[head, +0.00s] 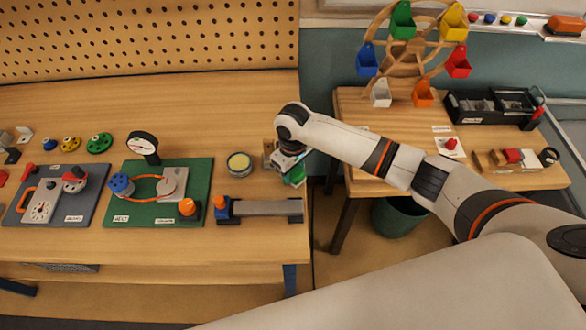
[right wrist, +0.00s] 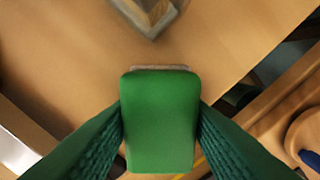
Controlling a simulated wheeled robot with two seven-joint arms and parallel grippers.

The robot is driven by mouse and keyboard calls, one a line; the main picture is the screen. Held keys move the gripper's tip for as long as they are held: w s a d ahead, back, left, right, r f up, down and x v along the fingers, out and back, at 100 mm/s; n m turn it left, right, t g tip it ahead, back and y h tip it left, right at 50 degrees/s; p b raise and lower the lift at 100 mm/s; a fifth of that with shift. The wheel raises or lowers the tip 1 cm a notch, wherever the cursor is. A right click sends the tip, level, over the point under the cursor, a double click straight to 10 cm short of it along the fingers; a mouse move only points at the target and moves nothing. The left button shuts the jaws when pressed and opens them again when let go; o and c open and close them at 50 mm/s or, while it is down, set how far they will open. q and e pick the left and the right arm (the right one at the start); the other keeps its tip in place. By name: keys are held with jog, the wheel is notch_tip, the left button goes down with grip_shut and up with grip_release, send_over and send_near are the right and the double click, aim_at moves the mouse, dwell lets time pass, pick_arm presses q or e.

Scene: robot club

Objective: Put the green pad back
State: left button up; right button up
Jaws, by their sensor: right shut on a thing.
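The green pad (right wrist: 160,120) is a rounded block with a paler strip along its far edge, held between the two fingers of my right gripper (right wrist: 160,135) in the right wrist view. In the head view my right gripper (head: 291,166) is at the right end of the long workbench, and a bit of green (head: 297,176) shows below it. The wrist view shows wooden bench top beyond the pad and the bench edge to its right. I cannot tell whether the pad touches the bench. My left gripper is not in view.
A small square holder (right wrist: 150,10) lies just beyond the pad. A round tin (head: 239,164) and a metal bar with a blue end block (head: 265,208) are left of the gripper. A gap separates the workbench from the side table (head: 385,108), with a bin (head: 397,218) below.

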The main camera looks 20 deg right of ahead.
jog(key=o, duration=0.9)
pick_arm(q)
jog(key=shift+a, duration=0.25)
pick_arm(e)
jog(key=shift+o, duration=0.2)
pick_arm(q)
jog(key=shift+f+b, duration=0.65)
pick_arm(e)
notch_tip(320, 180, up, 12)
jog(key=shift+r, duration=0.15)
